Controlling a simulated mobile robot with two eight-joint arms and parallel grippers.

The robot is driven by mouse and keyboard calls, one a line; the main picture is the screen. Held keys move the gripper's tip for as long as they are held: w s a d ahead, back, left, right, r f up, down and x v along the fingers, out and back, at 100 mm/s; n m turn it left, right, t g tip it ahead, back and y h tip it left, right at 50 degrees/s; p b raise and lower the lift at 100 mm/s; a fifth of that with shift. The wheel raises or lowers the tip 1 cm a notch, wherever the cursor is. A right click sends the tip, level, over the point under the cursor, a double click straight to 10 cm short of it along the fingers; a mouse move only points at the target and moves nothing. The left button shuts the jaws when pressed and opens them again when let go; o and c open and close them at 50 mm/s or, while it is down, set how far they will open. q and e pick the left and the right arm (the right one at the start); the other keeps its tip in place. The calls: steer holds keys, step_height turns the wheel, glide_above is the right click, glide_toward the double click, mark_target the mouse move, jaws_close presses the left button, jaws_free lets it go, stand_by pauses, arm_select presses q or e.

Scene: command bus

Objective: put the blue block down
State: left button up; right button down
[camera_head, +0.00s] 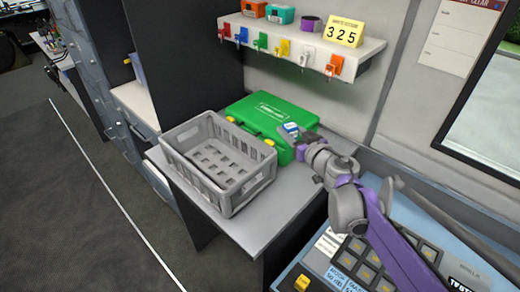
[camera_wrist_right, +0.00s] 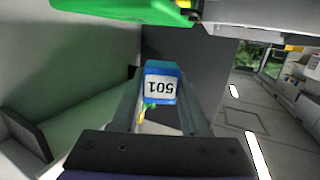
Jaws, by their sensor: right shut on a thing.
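My right gripper (camera_head: 297,135) is shut on the blue block (camera_head: 290,127), at the near right side of the green case (camera_head: 262,119). In the right wrist view, the blue block (camera_wrist_right: 160,70) sits between the two fingers of the right gripper (camera_wrist_right: 160,100). It has a white label with the digits 501. I cannot tell from these views whether the block touches the case or hangs above it. The left gripper is not in view.
An empty grey crate (camera_head: 250,183) stands left of the case on the grey counter (camera_head: 262,228). The counter's front right part is clear. A shelf (camera_head: 262,31) with coloured key tags and a 325 sign hangs above. A button console (camera_head: 365,262) lies at the right.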

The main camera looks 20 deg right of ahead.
steer(key=b, duration=0.1)
glide_above(286, 178)
step_height(286, 178, down, 13)
steer(key=shift+f, duration=0.15)
steer(key=shift+f+b, duration=0.35)
steer(key=shift+f, duration=1.6)
steer(key=shift+f, duration=0.1)
steer(key=c, duration=0.9)
jaws_free()
steer(key=shift+f, duration=0.1)
steer(key=o, duration=0.5)
